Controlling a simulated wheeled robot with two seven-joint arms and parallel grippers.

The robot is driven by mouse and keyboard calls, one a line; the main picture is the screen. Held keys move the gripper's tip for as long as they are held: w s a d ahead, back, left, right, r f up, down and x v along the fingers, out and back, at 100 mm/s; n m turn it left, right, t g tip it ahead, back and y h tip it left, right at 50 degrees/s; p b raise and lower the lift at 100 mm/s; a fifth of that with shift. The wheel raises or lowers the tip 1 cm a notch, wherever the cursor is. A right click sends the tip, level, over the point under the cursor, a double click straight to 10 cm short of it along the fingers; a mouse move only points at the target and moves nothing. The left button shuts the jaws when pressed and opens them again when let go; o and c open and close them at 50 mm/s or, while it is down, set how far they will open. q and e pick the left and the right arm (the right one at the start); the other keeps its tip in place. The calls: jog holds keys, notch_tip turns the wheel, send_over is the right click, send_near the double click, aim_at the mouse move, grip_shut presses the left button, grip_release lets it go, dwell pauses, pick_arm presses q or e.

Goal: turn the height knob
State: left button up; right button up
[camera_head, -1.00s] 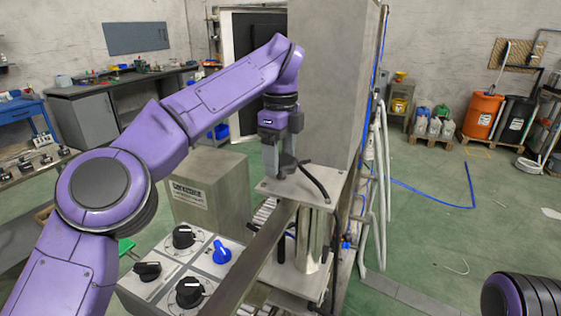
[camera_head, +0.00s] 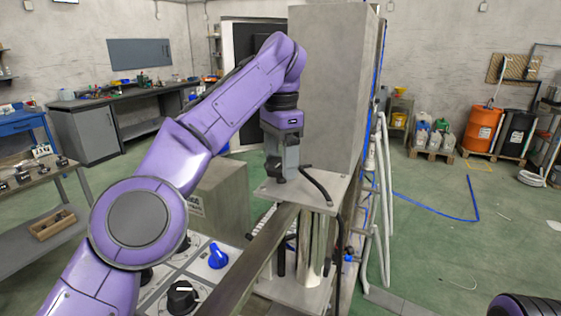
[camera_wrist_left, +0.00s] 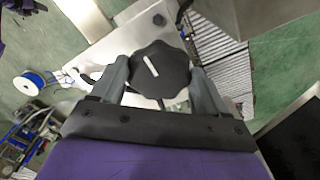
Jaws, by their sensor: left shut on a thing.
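The height knob is a dark, lobed knob with a white pointer mark. It shows in the left wrist view (camera_wrist_left: 158,70), on top of a pale metal plate (camera_head: 325,184). My left gripper (camera_head: 281,173) points straight down over that plate in the head view. In the left wrist view its two grey fingers sit on opposite sides of the knob, shut on it. The white mark slants toward the upper left there. In the head view the fingers hide most of the knob. My right gripper is out of view.
A tall grey column (camera_head: 327,90) stands right behind the plate. A black cable (camera_head: 318,187) loops beside the knob. A flat metal beam (camera_head: 250,258) runs toward the front. A panel with a blue knob (camera_head: 218,256) and black knobs (camera_head: 183,297) lies at lower left.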

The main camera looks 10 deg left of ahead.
pick_arm(q)
jog(key=n, duration=0.3)
jog(key=shift+d+f+n, duration=0.1)
jog(key=shift+f+n, duration=0.05)
jog(key=shift+n, duration=0.25)
jog(key=n, duration=0.3)
jog(key=shift+n, duration=0.3)
jog(key=n, duration=0.6)
jog(key=shift+d+n, duration=0.1)
jog(key=shift+n, duration=0.2)
jog(key=o, duration=1.1)
jog(key=shift+c, duration=0.2)
notch_tip(320, 180, up, 11)
jog(key=p, duration=1)
jog(key=shift+f, duration=0.15)
